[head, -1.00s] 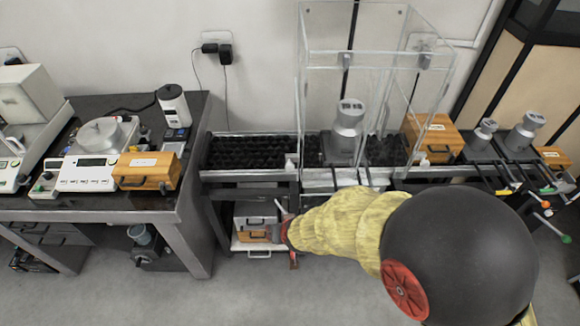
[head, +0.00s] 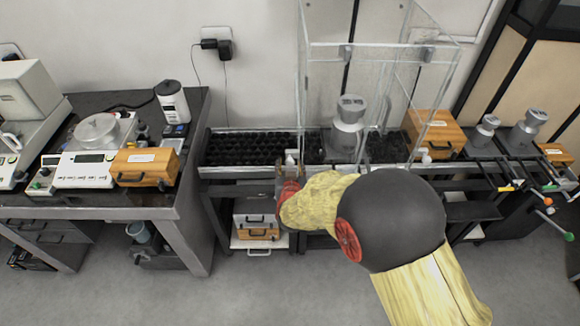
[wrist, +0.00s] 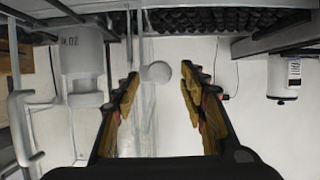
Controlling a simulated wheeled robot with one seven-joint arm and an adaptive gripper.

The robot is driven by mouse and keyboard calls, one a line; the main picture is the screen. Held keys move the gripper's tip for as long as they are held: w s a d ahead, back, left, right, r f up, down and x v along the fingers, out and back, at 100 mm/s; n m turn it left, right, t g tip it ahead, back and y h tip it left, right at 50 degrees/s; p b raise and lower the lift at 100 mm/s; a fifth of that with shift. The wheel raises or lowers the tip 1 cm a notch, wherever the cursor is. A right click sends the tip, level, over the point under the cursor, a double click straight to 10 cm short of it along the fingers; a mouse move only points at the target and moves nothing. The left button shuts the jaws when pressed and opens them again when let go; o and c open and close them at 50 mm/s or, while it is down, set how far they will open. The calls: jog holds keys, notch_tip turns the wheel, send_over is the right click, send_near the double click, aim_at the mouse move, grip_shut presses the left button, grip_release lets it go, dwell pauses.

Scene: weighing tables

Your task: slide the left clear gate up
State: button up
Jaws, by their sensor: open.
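The left clear gate (head: 325,100) is a transparent panel on the glass-like enclosure standing on the weighing table. Its exact edges are hard to make out. A small white knob (head: 291,157) sits low at the enclosure's left front corner. In the wrist view, which looks upside down, a round white knob (wrist: 157,72) shows between my fingertips, nearer the left finger, with the clear panel (wrist: 148,115) behind it. My gripper (head: 283,172) is open and empty, just below and in front of the knob. Contact with the knob cannot be told.
A grey metal weight (head: 348,130) stands inside the enclosure. A black bumpy tray (head: 250,150) lies left of it, a wooden box (head: 432,132) right. A scale (head: 90,160) and wooden box (head: 147,167) occupy the left table. Small boxes (head: 256,230) sit on the shelf below.

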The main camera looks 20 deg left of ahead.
jog(key=shift+x, duration=0.9)
jog(key=shift+c, duration=1.3)
jog(key=c, duration=0.7)
grip_shut()
